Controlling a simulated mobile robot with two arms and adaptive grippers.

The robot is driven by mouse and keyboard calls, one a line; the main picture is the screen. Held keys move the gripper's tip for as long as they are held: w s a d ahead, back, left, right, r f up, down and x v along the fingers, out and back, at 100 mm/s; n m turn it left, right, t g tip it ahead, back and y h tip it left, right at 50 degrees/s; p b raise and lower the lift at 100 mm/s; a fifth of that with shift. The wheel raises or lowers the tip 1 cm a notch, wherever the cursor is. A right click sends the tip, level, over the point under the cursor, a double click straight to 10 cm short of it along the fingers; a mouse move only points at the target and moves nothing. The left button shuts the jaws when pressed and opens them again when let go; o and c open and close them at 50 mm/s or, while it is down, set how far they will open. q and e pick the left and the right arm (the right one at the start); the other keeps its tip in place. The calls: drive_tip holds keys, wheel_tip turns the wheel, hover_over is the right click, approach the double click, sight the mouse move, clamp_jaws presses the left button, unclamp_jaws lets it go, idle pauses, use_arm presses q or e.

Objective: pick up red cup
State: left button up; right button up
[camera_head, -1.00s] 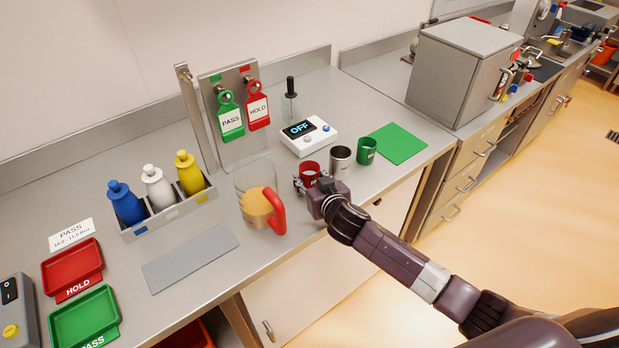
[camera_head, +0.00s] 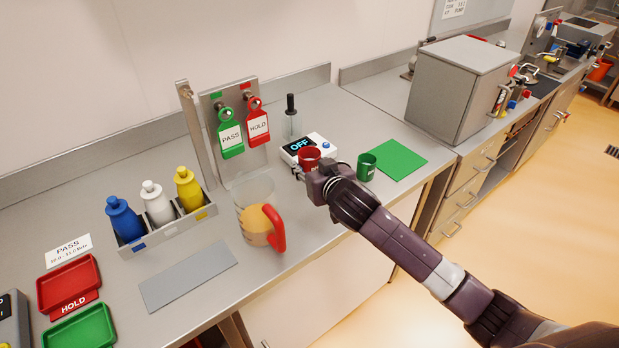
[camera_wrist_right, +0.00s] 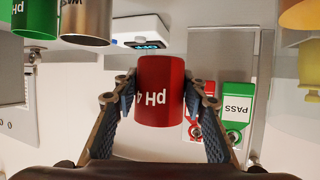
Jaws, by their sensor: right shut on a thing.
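The red cup (camera_head: 309,156) is in front of the white box with the OFF display. In the right wrist view the red cup (camera_wrist_right: 160,91), marked "pH 4", sits between the two fingers. My right gripper (camera_head: 312,172) is shut on it; in the right wrist view the gripper (camera_wrist_right: 160,105) has a finger against each side of the cup. In the head view the gripper and arm hide the cup's lower part. My left gripper is not in view.
The green cup (camera_head: 365,167) stands just right of the gripper, by the green mat (camera_head: 395,159). The steel cup (camera_wrist_right: 87,22) shows in the wrist view. The OFF box (camera_head: 321,142) is behind. A clear jug (camera_head: 256,190) with a red handle (camera_head: 275,228) stands to the left.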

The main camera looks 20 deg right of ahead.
sight(300, 154)
wheel_tip(300, 154, up, 9)
drive_tip(key=shift+y, duration=0.4)
drive_tip(key=f, duration=0.2)
drive_tip(key=a+f+p, duration=0.1)
drive_tip(key=f, duration=0.2)
drive_tip(key=shift+w+a+f, duration=0.1)
drive_tip(key=shift+a+f, duration=0.2)
drive_tip(key=shift+h, duration=0.4)
drive_tip(key=s+f, duration=0.1)
drive_tip(key=f, duration=0.1)
drive_tip(key=s+f+p, duration=0.1)
drive_tip(key=f, duration=0.2)
drive_tip(key=f+p, duration=0.1)
drive_tip(key=f, duration=0.2)
drive_tip(key=shift+s+d+f, duration=0.2)
drive_tip(key=shift+s+d, duration=0.05)
drive_tip(key=shift+s, duration=0.15)
drive_tip(key=shift+s+d+f, duration=0.1)
drive_tip(key=shift+s+f, duration=0.1)
drive_tip(key=shift+f, duration=0.3)
drive_tip(key=shift+r, duration=0.1)
